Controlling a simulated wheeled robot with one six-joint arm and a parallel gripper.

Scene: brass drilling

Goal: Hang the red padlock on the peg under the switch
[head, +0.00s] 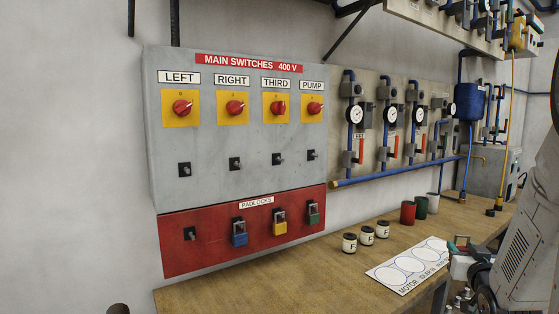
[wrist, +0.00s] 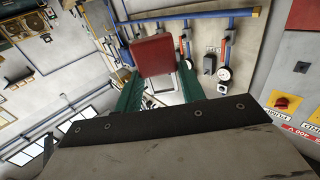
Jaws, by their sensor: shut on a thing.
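My gripper (wrist: 155,74) is shut on the red padlock (wrist: 153,50), which sits between its green fingers in the wrist view. In the head view my gripper (head: 457,250) is at the lower right, well away from the grey switch panel (head: 220,140). The panel carries switches marked LEFT (head: 182,108), RIGHT (head: 234,108), THIRD (head: 277,107) and PUMP (head: 312,107). An empty peg is under each: left peg (head: 184,170), right peg (head: 235,163), third peg (head: 277,159), pump peg (head: 312,155). The THIRD knob looks more upright than the others.
Cans (head: 349,243) and a white motor sheet (head: 410,264) are on the wooden bench (head: 330,280). Blue pipework (head: 400,170) is right of the panel.

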